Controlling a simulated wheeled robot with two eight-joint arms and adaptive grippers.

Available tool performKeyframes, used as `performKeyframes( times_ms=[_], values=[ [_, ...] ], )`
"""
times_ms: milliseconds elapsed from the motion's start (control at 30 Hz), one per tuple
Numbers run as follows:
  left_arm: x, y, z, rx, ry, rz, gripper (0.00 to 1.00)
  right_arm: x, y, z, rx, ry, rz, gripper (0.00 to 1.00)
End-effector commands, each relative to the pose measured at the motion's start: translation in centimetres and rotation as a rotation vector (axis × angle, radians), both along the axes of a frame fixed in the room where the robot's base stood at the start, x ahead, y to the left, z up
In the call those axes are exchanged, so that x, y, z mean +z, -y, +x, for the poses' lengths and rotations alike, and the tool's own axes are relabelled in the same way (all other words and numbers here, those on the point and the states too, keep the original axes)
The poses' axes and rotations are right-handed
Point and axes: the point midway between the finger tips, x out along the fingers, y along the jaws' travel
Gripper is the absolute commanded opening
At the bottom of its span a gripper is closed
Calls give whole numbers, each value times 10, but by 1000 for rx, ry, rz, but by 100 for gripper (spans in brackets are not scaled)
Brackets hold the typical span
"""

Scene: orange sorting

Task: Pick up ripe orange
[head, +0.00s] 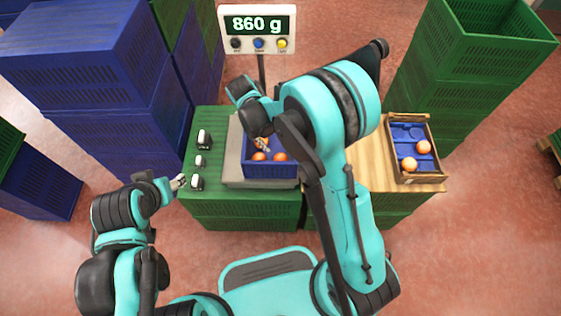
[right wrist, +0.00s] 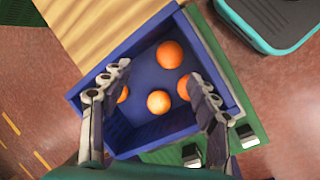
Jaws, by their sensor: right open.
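A blue crate (head: 270,171) stands on the scale and holds several oranges; two show in the head view, a left one (head: 258,156) and a right one (head: 280,156). My right gripper (head: 262,145) is over this crate, partly hidden by my arm. In the right wrist view the right gripper (right wrist: 158,92) is open, its fingers apart above the blue crate (right wrist: 130,143). A paler orange (right wrist: 159,102) lies between the fingers; deeper orange ones lie farther up (right wrist: 170,54) and beside each finger, partly covered. My left gripper (head: 180,182) is left of the scale; its jaws are too small to read.
The scale display (head: 258,25) reads 860 g. A wooden tray (head: 440,178) with a blue insert holds two oranges, (head: 409,164) and (head: 424,147), on the right. Blue crate stacks (head: 95,60) stand left, green ones (head: 465,75) right. Small black-and-white items (head: 197,182) lie left of the scale.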

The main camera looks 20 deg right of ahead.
Motion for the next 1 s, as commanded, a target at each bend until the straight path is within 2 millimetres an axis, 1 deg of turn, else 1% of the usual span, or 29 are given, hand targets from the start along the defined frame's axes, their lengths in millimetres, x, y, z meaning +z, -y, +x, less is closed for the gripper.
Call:
performKeyframes(
  times_ms=[33,100,200,367,533,667,767,867,1000],
  values=[
    [-4,0,0,0,0,0,53,-22,-5,5,11,-28,-21,60],
    [-5,0,0,0,0,0,53,-40,-8,6,21,-60,-43,60],
    [-6,0,0,0,0,0,53,-57,-10,6,29,-89,-64,60],
    [-9,0,0,0,0,0,53,-71,-11,5,33,-108,-78,60],
    [-17,0,0,0,0,0,53,-90,-4,4,32,-111,-79,60],
    [-23,0,0,0,0,0,53,-101,0,3,34,-110,-79,60],
    [-31,0,0,0,0,0,53,-113,3,3,34,-110,-79,60],
    [-43,0,0,0,0,0,53,-130,7,2,33,-109,-79,60],
    [-49,0,0,0,0,0,53,-143,15,0,32,-109,-79,60]
  ],
)
